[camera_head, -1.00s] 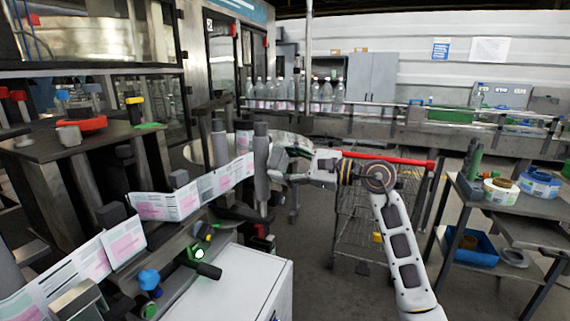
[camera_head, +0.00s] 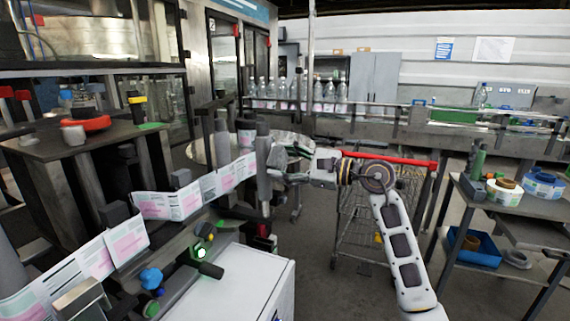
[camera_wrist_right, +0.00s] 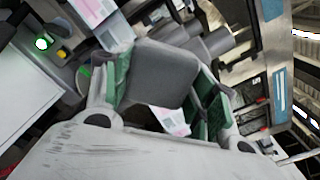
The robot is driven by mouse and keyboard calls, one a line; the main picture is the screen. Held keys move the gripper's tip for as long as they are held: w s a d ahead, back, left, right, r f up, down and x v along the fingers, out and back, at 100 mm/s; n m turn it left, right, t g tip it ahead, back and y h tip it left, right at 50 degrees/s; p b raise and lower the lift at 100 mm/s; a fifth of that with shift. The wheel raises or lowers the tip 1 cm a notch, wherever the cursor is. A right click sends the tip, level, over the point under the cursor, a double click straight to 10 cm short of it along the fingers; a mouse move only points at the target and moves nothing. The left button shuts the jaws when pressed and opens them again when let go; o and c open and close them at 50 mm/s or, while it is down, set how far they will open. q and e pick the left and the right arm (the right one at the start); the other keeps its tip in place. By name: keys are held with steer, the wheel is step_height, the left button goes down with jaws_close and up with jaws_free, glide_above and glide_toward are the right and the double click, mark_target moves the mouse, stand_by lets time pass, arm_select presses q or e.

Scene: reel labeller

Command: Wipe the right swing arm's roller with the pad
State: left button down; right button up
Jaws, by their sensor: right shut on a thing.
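My right gripper (camera_head: 279,160) is just right of an upright grey roller (camera_head: 263,172) at the right end of the label web. I take this to be the right swing arm's roller. In the right wrist view the right gripper (camera_wrist_right: 165,85) is shut on a dark grey pad (camera_wrist_right: 158,72), between its green-lined fingers. Grey cylinders (camera_wrist_right: 205,42) lie just behind the pad. Whether the pad touches a roller cannot be told. In the head view the pad is hard to make out. My left gripper is not in view.
The printed label web (camera_head: 181,203) runs along the machine at left. A white cabinet (camera_head: 245,285) stands below it. A wire cart with a red handle (camera_head: 400,160) is behind my right arm. A table with tape rolls (camera_head: 503,191) is at right.

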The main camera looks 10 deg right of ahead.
steer(key=shift+w+a, duration=0.3)
steer(key=shift+a, duration=0.2)
stand_by(0.5)
steer(key=shift+w+d, duration=0.1)
steer(key=shift+w, duration=0.05)
steer(key=shift+w+d+b, duration=0.3)
steer(key=shift+w+d, duration=0.25)
steer(key=shift+w, duration=0.25)
steer(key=shift+w+d+b, duration=0.25)
steer(key=shift+w+d, duration=0.3)
steer(key=shift+w, duration=0.2)
steer(key=shift+a, duration=0.1)
steer(key=shift+s, duration=0.1)
steer(key=shift+s+a+b, duration=0.3)
steer(key=shift+s+a, duration=0.3)
steer(key=shift+s, duration=0.2)
steer(key=shift+s+a+b, duration=0.3)
steer(key=shift+s+a, duration=0.25)
steer(key=shift+s, duration=0.25)
